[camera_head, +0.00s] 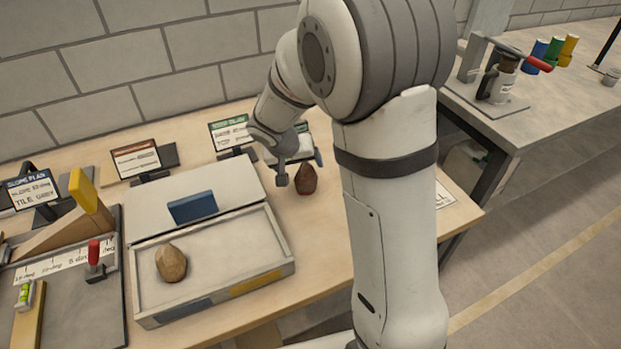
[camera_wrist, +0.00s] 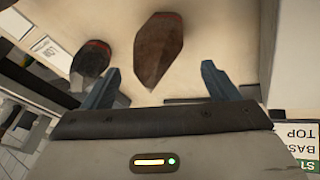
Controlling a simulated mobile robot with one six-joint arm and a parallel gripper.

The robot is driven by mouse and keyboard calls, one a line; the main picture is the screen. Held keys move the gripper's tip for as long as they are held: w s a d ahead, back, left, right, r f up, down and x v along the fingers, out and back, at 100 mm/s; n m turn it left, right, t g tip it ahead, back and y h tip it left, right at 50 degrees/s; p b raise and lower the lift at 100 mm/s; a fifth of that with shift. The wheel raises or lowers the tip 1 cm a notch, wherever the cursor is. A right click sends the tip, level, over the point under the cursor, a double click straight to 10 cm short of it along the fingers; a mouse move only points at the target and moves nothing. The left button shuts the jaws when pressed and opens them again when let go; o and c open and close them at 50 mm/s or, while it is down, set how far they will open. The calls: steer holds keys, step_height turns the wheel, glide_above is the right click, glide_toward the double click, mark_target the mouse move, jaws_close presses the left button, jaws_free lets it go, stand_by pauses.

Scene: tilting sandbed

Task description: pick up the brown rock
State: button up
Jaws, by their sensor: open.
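A dark brown rock (camera_head: 306,179) with a reddish lower edge stands on the wooden table, right of the grey tray. In the wrist view the brown rock (camera_wrist: 158,48) lies ahead of the fingers, in line with the gap between them. My gripper (camera_wrist: 158,84) is open and empty, with one blue-grey finger on each side of that gap. In the head view my gripper (camera_head: 283,181) is just left of the rock; whether they touch is unclear. A lighter tan-brown rock (camera_head: 171,263) sits in the tray.
A second dark rock (camera_wrist: 91,58) is left of the brown one in the wrist view. The shallow tray (camera_head: 215,294) with a blue block (camera_head: 192,207) stands left. Several sign cards (camera_head: 135,158) line the back. Bare table lies in front of the brown rock.

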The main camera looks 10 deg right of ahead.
mark_target(304, 176)
steer(key=x, duration=0.4)
steer(key=s+x, duration=0.1)
steer(key=x, duration=0.1)
steer(key=shift+a+f, duration=0.1)
steer(key=shift+f, duration=0.05)
steer(key=shift+c, duration=0.4)
steer(key=c, duration=1.3)
steer(key=shift+o, duration=0.2)
